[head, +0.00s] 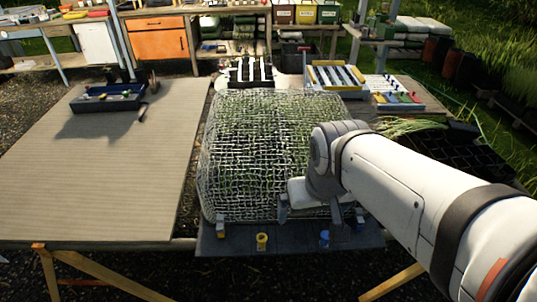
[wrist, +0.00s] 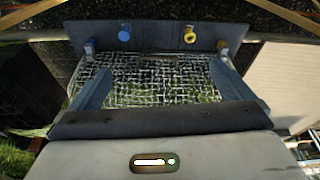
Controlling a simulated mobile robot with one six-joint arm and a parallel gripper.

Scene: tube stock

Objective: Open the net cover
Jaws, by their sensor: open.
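The net cover (head: 240,140) is a white mesh dome over green plants in the middle of the table. It is down, its front edge at a dark front board (head: 290,238). Small clips stand at its front corners, a yellow one (head: 221,227) and a blue one (head: 360,217). A yellow knob (head: 262,242) and a blue knob (head: 324,239) sit on the board. My gripper (head: 310,211) is open over the net's front part. In the wrist view the net (wrist: 150,85) shows between the spread fingers; I cannot tell whether they touch it.
A bare board (head: 110,170) lies left, with a dark tool tray (head: 108,98) at its back. Racks of tubes (head: 338,76) stand behind the net. Black seedling trays (head: 455,150) are at the right, partly behind my arm. Benches line the back.

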